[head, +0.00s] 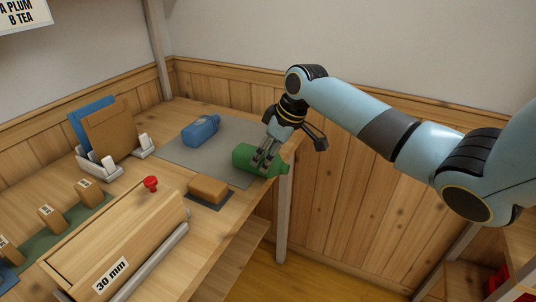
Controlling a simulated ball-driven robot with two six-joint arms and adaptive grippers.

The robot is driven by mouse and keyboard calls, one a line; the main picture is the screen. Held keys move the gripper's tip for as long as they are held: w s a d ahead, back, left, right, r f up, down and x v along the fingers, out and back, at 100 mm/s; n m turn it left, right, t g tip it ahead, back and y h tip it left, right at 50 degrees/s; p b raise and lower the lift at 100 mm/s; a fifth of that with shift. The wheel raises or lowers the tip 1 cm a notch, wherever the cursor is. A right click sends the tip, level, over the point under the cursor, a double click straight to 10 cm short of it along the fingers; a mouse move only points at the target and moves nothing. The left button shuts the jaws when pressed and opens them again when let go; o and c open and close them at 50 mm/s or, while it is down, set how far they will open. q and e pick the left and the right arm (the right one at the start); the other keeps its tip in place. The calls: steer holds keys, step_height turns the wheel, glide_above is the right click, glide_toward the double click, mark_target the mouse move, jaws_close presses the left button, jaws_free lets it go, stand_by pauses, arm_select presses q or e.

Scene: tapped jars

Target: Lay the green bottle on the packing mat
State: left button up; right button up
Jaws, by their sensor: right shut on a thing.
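The green bottle (244,156) lies on its side at the near right edge of the grey packing mat (176,151). Its right end reaches toward the table's edge. My right gripper (264,162) comes down from above and is shut on the green bottle. The fingers cover part of its side. Whether the bottle touches the mat or is slightly above it, I cannot tell. My left gripper is not in view.
A blue bottle (201,130) lies on the mat's far part. An orange-brown block (208,190) sits on a dark pad in front. A wooden box (120,240) with a red knob (150,184) and a file holder (110,155) stand to the left.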

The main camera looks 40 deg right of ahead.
steer(key=o, duration=1.2)
steer(key=shift+o, duration=0.2)
steer(key=v, duration=1.2)
